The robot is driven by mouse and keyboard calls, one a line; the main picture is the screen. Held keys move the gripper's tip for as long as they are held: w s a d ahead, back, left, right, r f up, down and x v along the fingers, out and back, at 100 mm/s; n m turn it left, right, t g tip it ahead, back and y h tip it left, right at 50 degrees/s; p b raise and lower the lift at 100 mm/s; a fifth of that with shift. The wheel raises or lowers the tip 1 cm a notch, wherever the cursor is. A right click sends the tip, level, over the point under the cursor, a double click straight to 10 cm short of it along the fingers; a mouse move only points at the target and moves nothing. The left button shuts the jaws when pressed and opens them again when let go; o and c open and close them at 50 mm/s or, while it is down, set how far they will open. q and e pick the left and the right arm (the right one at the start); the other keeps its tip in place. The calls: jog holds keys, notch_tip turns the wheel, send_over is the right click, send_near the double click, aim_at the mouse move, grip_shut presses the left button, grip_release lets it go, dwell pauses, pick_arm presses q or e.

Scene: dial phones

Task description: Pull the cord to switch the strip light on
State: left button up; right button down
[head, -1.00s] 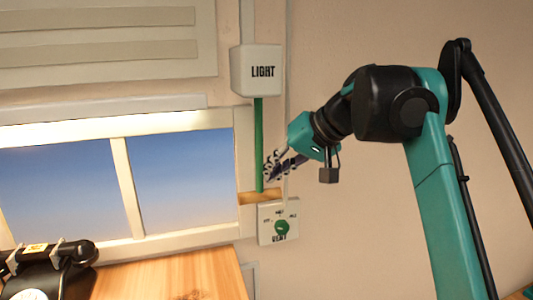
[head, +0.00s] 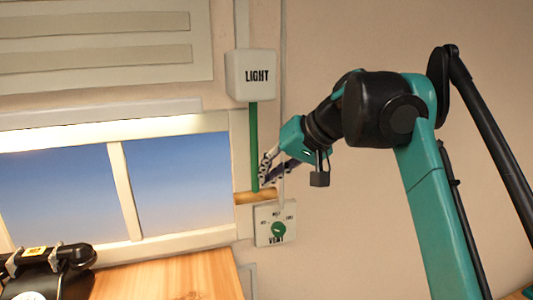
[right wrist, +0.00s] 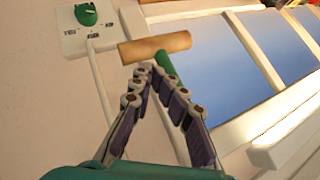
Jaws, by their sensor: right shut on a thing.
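A white box marked LIGHT (head: 250,75) is on the wall in the head view. A green cord (head: 253,135) hangs straight down from it to a wooden crossbar handle (head: 256,197), which also shows in the right wrist view (right wrist: 155,47). My right gripper (head: 265,172) reaches in from the right at the lower end of the cord. In the right wrist view its fingertips (right wrist: 149,72) close together on the cord just beside the handle. The fingers partly hide the cord there. My left gripper is not in view.
A white VENT panel with a green knob (head: 278,229) sits just below the handle. A window (head: 120,190) is to the left, under a long pale bar (head: 100,122) with brightness below it. A black phone (head: 45,270) and wooden surface (head: 170,275) are lower left.

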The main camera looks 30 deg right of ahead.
aim_at(254, 147)
jog(key=shift+w+a, duration=0.1)
jog(key=shift+a, duration=0.25)
notch_tip(254, 147, up, 6)
jog(key=p, duration=0.6)
jog(key=shift+w+d, duration=0.15)
jog(key=shift+w, duration=0.15)
jog(key=shift+r, duration=0.1)
